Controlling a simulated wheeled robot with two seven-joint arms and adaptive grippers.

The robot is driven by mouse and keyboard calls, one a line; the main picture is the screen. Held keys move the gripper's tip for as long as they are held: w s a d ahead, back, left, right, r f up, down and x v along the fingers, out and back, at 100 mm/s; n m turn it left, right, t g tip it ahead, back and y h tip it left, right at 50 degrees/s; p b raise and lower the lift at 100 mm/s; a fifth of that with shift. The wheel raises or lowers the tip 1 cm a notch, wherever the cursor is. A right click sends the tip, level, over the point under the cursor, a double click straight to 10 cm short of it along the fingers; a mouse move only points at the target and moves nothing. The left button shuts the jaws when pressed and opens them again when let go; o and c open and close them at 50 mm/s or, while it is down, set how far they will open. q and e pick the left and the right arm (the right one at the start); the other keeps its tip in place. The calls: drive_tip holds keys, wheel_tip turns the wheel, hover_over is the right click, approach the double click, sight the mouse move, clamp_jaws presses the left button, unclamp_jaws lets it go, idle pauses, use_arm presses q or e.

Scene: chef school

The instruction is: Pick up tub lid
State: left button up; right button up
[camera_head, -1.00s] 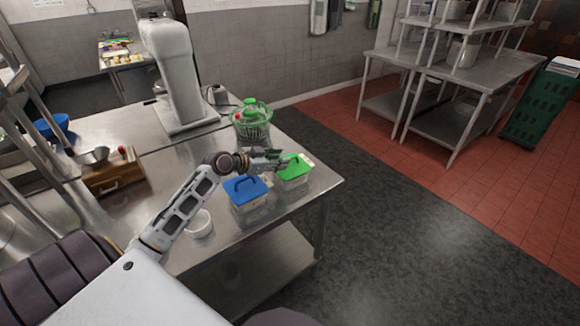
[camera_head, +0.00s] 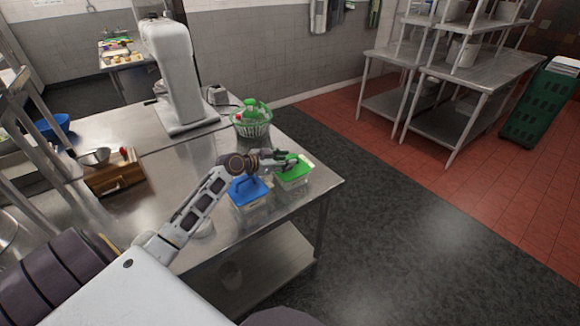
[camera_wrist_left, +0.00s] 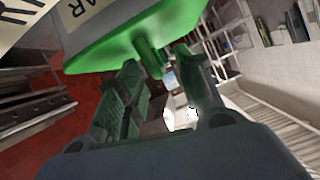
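A clear tub with a green lid (camera_head: 294,177) stands near the table's right edge. The lid also shows in the left wrist view (camera_wrist_left: 125,42), with its green handle (camera_wrist_left: 150,58) between my fingers. My left gripper (camera_head: 290,160) is at the lid's handle. In the left wrist view its two fingers (camera_wrist_left: 160,82) stand apart, with gaps beside the handle, so it looks open. Contact with the handle cannot be told. My right gripper is not in view.
A clear tub with a blue lid (camera_head: 247,190) stands just left, under my left wrist. A wooden box (camera_head: 117,178) sits at left. The table (camera_head: 190,160) has bare steel between.

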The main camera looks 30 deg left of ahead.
use_arm(q)
drive_tip(key=shift+w+d+f, duration=0.25)
drive_tip(key=shift+w, duration=0.25)
clamp_jaws()
idle(0.3)
